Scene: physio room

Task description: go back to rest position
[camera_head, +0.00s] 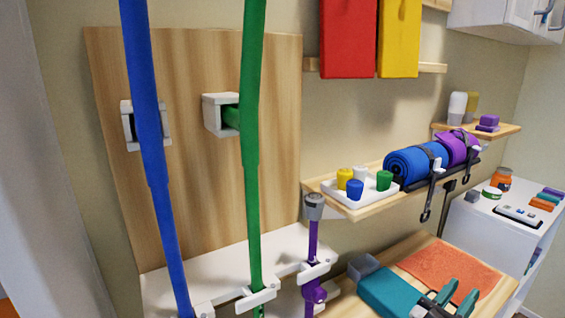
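The task names no object of its own. My gripper does not show in the camera_head view, and I cannot see any arm part that is surely mine. Whether the gripper holds anything is hidden from me.
Blue (150,150) and green (251,150) bands hang before a wooden wall panel (190,90). A purple rod (313,240) stands beside them. A wooden shelf (350,212) bears a cup tray and rolled mats (413,162). Below, a bench bears an orange towel (450,268) and teal item (388,291).

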